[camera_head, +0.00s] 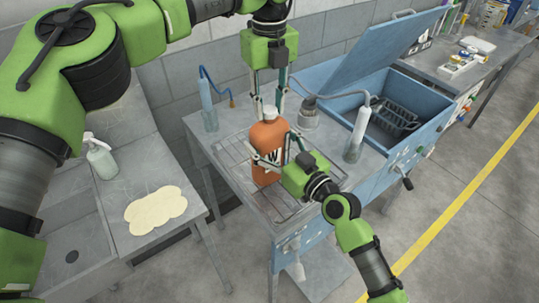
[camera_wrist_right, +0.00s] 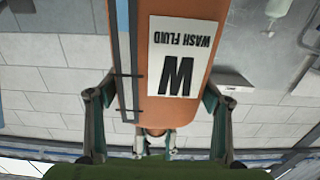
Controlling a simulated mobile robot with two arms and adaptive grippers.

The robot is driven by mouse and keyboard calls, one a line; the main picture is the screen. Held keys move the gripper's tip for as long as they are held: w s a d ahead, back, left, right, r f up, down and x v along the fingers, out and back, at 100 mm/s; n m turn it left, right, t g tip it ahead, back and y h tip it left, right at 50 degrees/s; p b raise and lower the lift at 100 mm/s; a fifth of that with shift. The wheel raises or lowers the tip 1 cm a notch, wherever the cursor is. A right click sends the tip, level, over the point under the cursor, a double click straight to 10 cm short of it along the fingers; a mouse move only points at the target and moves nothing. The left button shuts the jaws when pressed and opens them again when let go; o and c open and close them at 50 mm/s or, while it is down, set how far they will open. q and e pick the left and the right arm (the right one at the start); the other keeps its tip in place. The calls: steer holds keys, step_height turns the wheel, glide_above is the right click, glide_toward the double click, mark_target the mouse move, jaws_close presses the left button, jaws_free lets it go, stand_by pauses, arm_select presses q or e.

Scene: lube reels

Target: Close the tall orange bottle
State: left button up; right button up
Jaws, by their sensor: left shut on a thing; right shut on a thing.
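The tall orange bottle (camera_head: 268,138) stands upright on the wire rack of the blue-sided bench. Its white "WASH FLUID" label (camera_wrist_right: 178,58) appears upside down in the right wrist view. A pale cap (camera_head: 269,113) is at the bottle's top, and I cannot tell how tightly it sits. My left gripper (camera_head: 269,106) comes down from above, shut on the cap. My right gripper (camera_head: 268,163) comes from the front right, shut on the bottle's body. Its fingers show on both sides of the bottle in the right wrist view (camera_wrist_right: 158,105).
The wire rack (camera_head: 232,150) lies on the bench around the bottle. A clear cylinder (camera_head: 357,135) stands to the right and another (camera_head: 208,105) at the back left. The open blue washer (camera_head: 395,115) is on the right. A spray bottle (camera_head: 101,158) stands on the left sink counter.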

arm_select(q)
steer(key=m, duration=2)
steer(key=o, duration=1.2)
steer(key=shift+r, duration=2.25)
